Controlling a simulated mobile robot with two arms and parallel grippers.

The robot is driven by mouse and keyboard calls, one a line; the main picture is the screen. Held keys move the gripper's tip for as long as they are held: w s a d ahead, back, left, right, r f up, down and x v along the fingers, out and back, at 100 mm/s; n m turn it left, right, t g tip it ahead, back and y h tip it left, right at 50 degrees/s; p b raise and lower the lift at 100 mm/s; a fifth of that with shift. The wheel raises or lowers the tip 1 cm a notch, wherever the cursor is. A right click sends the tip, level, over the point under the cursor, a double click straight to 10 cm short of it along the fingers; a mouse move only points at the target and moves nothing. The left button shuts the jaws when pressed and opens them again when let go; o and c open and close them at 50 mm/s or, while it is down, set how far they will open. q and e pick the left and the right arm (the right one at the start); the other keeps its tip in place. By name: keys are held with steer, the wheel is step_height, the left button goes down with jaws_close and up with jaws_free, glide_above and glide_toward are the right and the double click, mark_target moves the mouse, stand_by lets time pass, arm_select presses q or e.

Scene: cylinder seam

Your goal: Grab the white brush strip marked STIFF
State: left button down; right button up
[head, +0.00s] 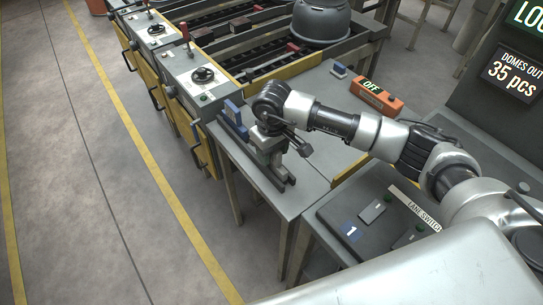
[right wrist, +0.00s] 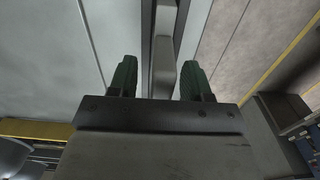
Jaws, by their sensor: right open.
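My right gripper (head: 270,158) points down over a dark rail (head: 243,140) at the left edge of the grey table. In the right wrist view its two green fingers (right wrist: 158,80) stand apart. A long pale grey bar with a raised handle-like piece (right wrist: 163,45) runs between and beyond them. The gripper does not visibly grip it. No STIFF marking is readable in either view, so I cannot tell whether this bar is the white brush strip. The gripper hides part of the rail in the head view. My left gripper is out of view.
A blue block (head: 233,112) stands at the rail's far end. An orange box marked OFF (head: 376,97) and a small blue-and-grey block (head: 339,70) are on the grey table (head: 311,90). A lane-switch panel (head: 378,220) is in front. Yellow-sided machinery (head: 205,85) lies behind.

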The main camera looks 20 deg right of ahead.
steer(key=shift+f, duration=0.75)
jaws_close()
